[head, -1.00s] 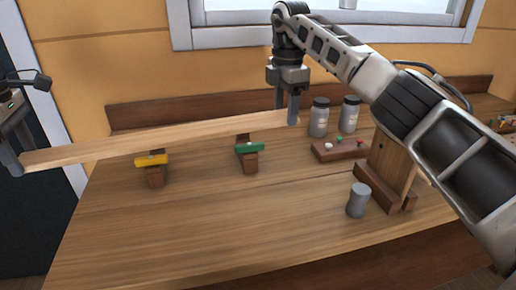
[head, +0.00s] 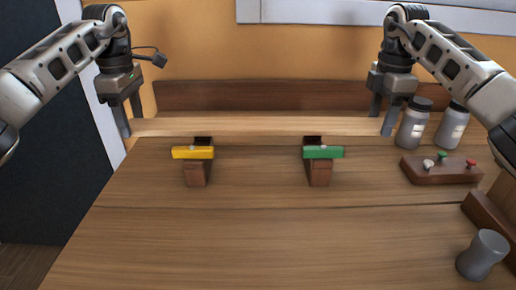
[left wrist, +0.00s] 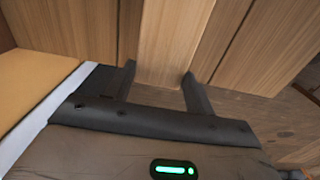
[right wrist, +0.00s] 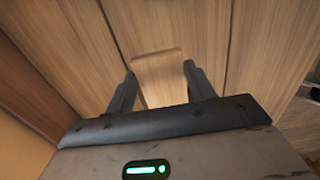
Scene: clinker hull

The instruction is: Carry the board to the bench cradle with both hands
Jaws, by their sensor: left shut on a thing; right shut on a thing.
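A long pale wooden board (head: 255,126) spans level between my two grippers. My left gripper (head: 129,114) is shut on its left end, and the board also shows between those fingers in the left wrist view (left wrist: 165,50). My right gripper (head: 382,115) is shut on its right end, which shows between the fingers in the right wrist view (right wrist: 160,80). The bench cradle has two brown supports, one with a yellow bar (head: 193,153) and one with a green bar (head: 323,152). The board appears just above and behind them; its exact height over the bench is unclear.
The wooden bench (head: 250,235) is clear in front of the cradle. At the right are two grey jars (head: 413,124) (head: 452,125), a brown block with coloured knobs (head: 441,171) and a grey cylinder (head: 482,255). A brown backboard (head: 270,95) runs along the wall.

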